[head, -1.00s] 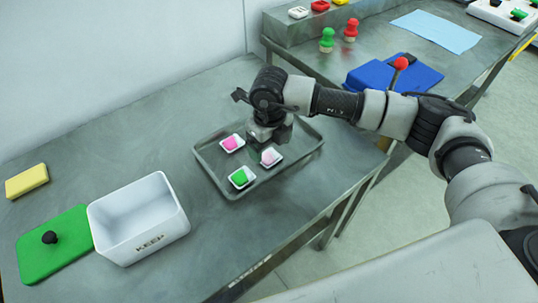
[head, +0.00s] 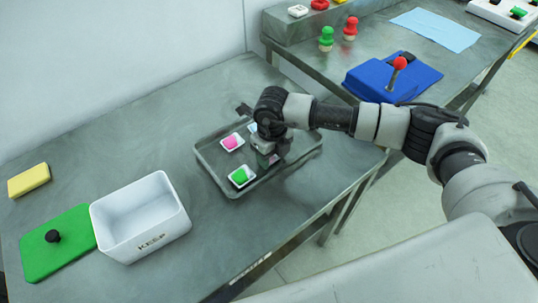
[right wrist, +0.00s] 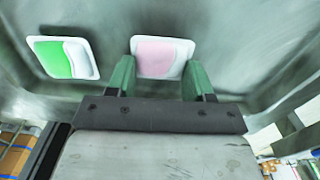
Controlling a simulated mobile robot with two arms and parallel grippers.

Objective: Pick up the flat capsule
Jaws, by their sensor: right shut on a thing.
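My right gripper (head: 268,158) is over the tray and points down. In the right wrist view its two green fingers (right wrist: 160,78) stand on either side of a white-edged piece with a pale pink face (right wrist: 155,53), shut on it. In the head view the gripper hides this piece. A bright pink piece (head: 232,142) and a green-and-white piece (head: 241,177) sit in small white dishes on the tray; the green one also shows in the right wrist view (right wrist: 60,58). A pale bluish piece (head: 252,127) shows partly behind the gripper. My left gripper is out of view.
The grey tray (head: 208,168) lies on a metal table. A white KEEP box (head: 150,243) stands to its left, beside a green lid with a black knob (head: 60,253) and a yellow block (head: 28,180). A second table holds a blue base with a red-knobbed lever (head: 375,82).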

